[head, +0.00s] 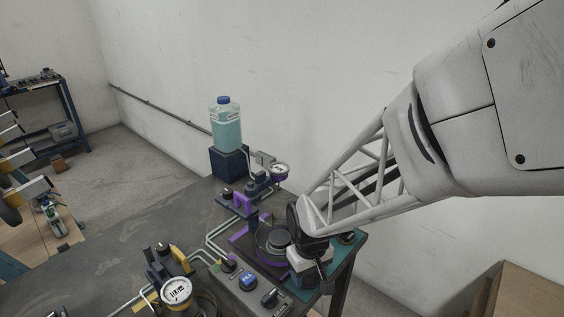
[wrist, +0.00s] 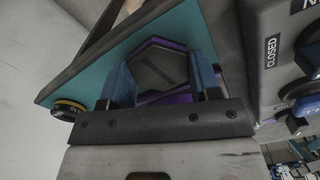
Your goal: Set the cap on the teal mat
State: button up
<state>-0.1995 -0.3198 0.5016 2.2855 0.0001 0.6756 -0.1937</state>
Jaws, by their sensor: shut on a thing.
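The cap (wrist: 160,65) is a dark hexagonal piece with purple showing at its edges. In the wrist view my gripper (wrist: 163,78) has its two blue fingers on opposite sides of it, shut on it. The teal mat (wrist: 200,30) spreads behind and to the left of the cap. I cannot tell whether the cap touches the mat or hangs just above it. In the head view the teal mat (head: 347,257) lies at the right end of the bench, partly hidden by my gripper (head: 318,275). The cap is not clearly visible there.
A black and yellow round piece (wrist: 68,109) sits at the mat's edge. A round vessel with a purple ring (head: 272,240) stands left of my gripper. A grey control box (head: 250,286) with knobs is in front. A bottle of teal liquid (head: 226,125) stands behind.

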aim_at(308, 276)
jog(key=shift+f, duration=0.15)
jog(key=o, duration=1.1)
notch_tip(308, 276, up, 12)
jog(key=shift+r, duration=0.15)
dwell(0.3)
dwell(0.5)
jog(key=s+d+r+m+t, duration=0.1)
jog(key=s+d+r, duration=0.1)
jog(key=s+d, duration=0.1)
jog(key=s+d+r+m, duration=0.2)
jog(key=s+d+r, duration=0.1)
jog(key=s, duration=0.2)
jog(key=s+d+r+m+t, duration=0.1)
jog(key=s+d+r, duration=0.2)
jog(key=s, duration=0.1)
jog(key=shift+s+r+m+t, duration=0.25)
jog(key=shift+s+m+t, duration=0.05)
jog(key=shift+s+m, duration=0.1)
